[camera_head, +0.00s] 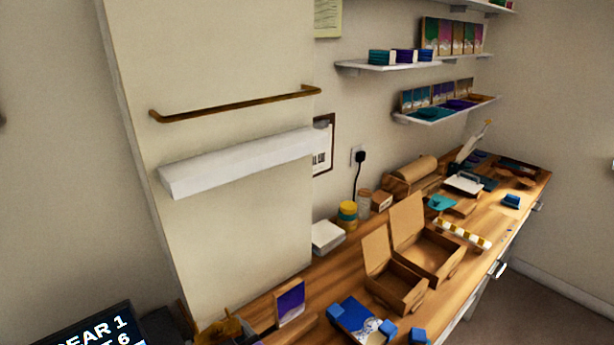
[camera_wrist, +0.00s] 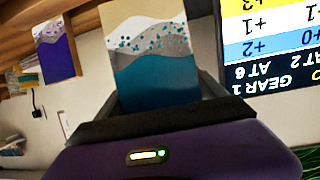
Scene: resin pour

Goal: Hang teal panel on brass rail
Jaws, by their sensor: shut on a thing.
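The brass rail (camera_head: 235,104) runs across the pale wall column in the head view, above a white ledge, and nothing hangs on it. The teal panel (camera_wrist: 155,78) shows in the wrist view, with a teal lower part, a grey and white speckled band and a tan end. My gripper (camera_wrist: 160,103) is shut on its teal end. The panel's gripped edge is hidden by the jaws. I cannot make out my gripper or the teal panel in the head view. The rail does not show in the wrist view.
A white ledge (camera_head: 240,160) juts out below the rail. A purple panel (camera_head: 290,302) stands on the wooden bench, near open cardboard boxes (camera_head: 425,252) and blue blocks. A dark screen (camera_head: 92,332) is at lower left. The wall around the rail is clear.

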